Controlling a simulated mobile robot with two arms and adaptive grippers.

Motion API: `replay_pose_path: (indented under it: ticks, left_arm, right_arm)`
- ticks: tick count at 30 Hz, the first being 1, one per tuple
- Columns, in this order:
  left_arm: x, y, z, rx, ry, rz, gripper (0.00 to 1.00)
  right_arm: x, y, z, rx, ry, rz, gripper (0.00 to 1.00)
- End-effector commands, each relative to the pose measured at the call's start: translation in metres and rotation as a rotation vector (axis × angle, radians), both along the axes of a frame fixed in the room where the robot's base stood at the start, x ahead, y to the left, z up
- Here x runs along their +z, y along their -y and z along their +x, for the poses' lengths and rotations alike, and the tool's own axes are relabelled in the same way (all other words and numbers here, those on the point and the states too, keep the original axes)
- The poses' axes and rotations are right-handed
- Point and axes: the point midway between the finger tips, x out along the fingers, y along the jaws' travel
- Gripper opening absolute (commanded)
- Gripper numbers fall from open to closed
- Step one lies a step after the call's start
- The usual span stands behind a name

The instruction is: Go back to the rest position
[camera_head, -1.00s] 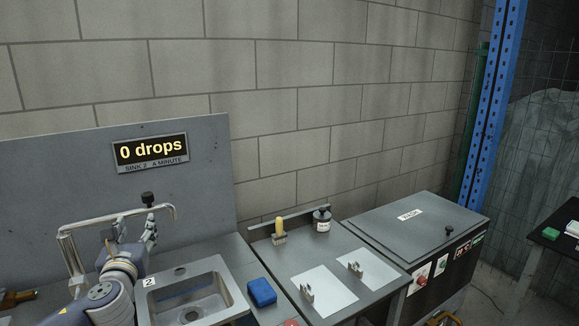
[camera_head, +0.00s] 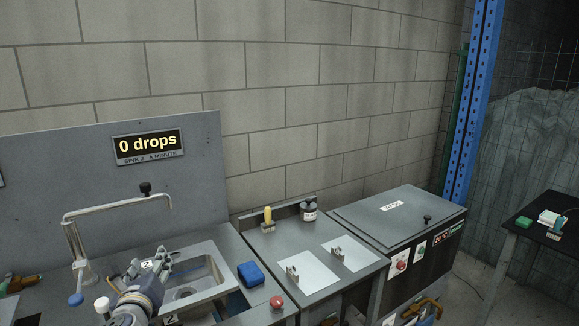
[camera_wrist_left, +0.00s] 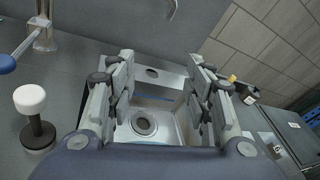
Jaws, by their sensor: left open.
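My left gripper (camera_head: 150,268) is open and empty. In the head view it is at the left edge of the sink (camera_head: 222,272), low over the counter. In the left wrist view its two fingers stand apart (camera_wrist_left: 162,95), with the sink basin and its round drain (camera_wrist_left: 144,123) showing between them. The faucet (camera_head: 118,208) with its black knob stands behind the gripper, apart from it. The sign above reads "0 drops" (camera_head: 149,146). My right gripper is in neither current view.
A blue sponge (camera_head: 251,274) and a red button (camera_head: 277,302) are right of the sink. A white-topped knob (camera_wrist_left: 30,99) stands left of the gripper.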

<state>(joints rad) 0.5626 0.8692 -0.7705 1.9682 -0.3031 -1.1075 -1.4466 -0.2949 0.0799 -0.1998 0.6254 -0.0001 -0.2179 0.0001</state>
Motion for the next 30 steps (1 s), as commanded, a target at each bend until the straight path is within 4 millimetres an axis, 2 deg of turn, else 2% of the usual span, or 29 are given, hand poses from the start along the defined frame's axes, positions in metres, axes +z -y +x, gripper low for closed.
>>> replay_pose_path:
  ticks: [5,8,12,14,18,24,30]
  left_arm:
    - [-0.046,0.032,-0.028,0.031,-0.052,-0.276,0.47]
    - [-0.077,0.052,-0.052,0.081,-0.094,-0.484,0.47]
    - [-0.128,0.081,-0.105,0.235,-0.174,-0.869,0.47]
    - [-0.148,0.09,-0.131,0.33,-0.203,-1.034,0.47]
    - [-0.187,0.106,-0.196,0.604,-0.255,-1.384,0.47]
    - [-0.222,0.113,-0.279,1.021,-0.255,-1.721,0.47]
    - [-0.238,0.114,-0.341,1.364,-0.199,-1.89,0.47]
  right_arm:
    - [0.0,-0.007,-0.001,-0.002,-0.003,0.008,0.47]
    - [-0.001,-0.006,-0.006,-0.002,-0.011,0.007,0.47]
    - [-0.001,-0.004,-0.012,-0.002,-0.019,0.003,0.47]
    - [-0.001,-0.003,-0.011,-0.001,-0.019,0.002,0.47]
    - [-0.001,0.0,-0.011,0.0,-0.018,-0.001,0.47]
    - [-0.001,0.003,-0.01,0.001,-0.016,-0.005,0.47]
    - [-0.001,0.003,-0.009,0.002,-0.013,-0.004,0.47]
